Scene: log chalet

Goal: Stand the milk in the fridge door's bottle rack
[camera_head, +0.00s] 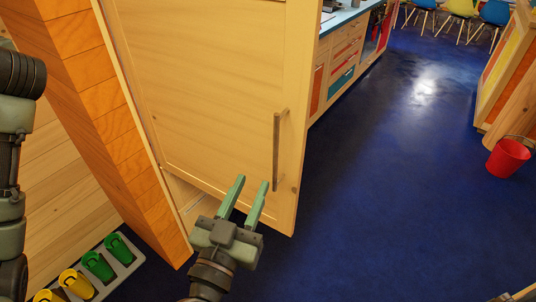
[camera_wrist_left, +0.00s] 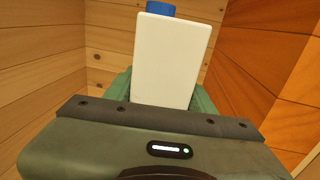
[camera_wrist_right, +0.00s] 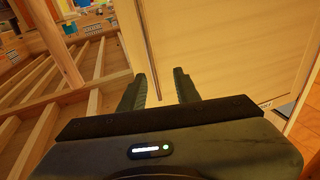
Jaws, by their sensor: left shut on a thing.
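The milk, a white carton with a blue cap (camera_wrist_left: 168,55), is upright in the left wrist view. My left gripper (camera_wrist_left: 163,88) is shut on it; in the head view only my left arm shows at the left edge, with no gripper or milk. A tall pale wooden door (camera_head: 205,75) with a vertical bar handle (camera_head: 277,150) fills the middle of the head view. My right gripper (camera_head: 252,182) is open and empty, just left of the handle's lower end. The handle also shows in the right wrist view (camera_wrist_right: 147,45). The bottle rack is not visible.
An orange-panelled wall (camera_head: 110,120) stands left of the door. A tray (camera_head: 130,261) with green and yellow cups is at the lower left. A counter with drawers (camera_head: 340,65) lies beyond. Blue floor on the right is clear up to a red bucket (camera_head: 507,158).

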